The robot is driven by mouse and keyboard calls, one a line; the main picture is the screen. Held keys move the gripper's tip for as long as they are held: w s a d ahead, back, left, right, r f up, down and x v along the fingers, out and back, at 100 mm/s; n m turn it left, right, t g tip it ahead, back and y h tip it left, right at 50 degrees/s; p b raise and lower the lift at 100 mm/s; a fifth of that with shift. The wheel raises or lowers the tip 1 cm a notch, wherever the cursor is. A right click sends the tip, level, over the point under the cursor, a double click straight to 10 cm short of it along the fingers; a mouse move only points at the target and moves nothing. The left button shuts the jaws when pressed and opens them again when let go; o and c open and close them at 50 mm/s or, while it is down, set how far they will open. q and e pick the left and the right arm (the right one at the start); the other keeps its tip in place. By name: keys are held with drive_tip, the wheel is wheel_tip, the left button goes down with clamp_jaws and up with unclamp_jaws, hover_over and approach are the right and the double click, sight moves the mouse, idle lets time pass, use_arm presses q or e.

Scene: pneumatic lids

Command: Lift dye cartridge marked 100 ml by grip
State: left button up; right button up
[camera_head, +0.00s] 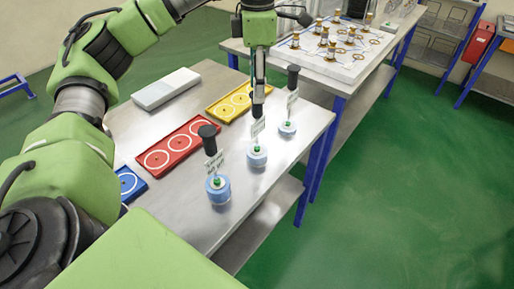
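Three blue-and-white dye cartridges stand upright along the right side of the near metal table: a front one (217,190), a middle one (257,157) and a far one (287,129). Each has a green dot, a small white tag and a black upright grip. The tag print is too small to read surely, so I cannot tell which is marked 100 ml. My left gripper (259,98) points straight down at the black grip of the middle cartridge, its tips at or around the grip top. I cannot tell whether it is closed on it. My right gripper is out of view.
Red (170,147), yellow (229,103) and blue (130,183) trays with ringed places lie left of the cartridges. A grey-white block (166,88) lies behind. A second table (345,70) holds a board with several brass-coloured pieces. Green floor is free at right.

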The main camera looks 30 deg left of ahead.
use_arm(q)
drive_tip(key=shift+s+f, duration=0.1)
drive_tip(key=shift+f, duration=0.45)
drive_tip(key=p, duration=0.2)
hover_over(257, 130)
drive_tip(key=w, duration=0.1)
drive_tip(key=f, duration=0.4)
drive_tip(key=shift+a+f, duration=0.2)
drive_tip(key=shift+a, duration=0.15)
clamp_jaws()
drive_tip(key=shift+w+r, duration=0.1)
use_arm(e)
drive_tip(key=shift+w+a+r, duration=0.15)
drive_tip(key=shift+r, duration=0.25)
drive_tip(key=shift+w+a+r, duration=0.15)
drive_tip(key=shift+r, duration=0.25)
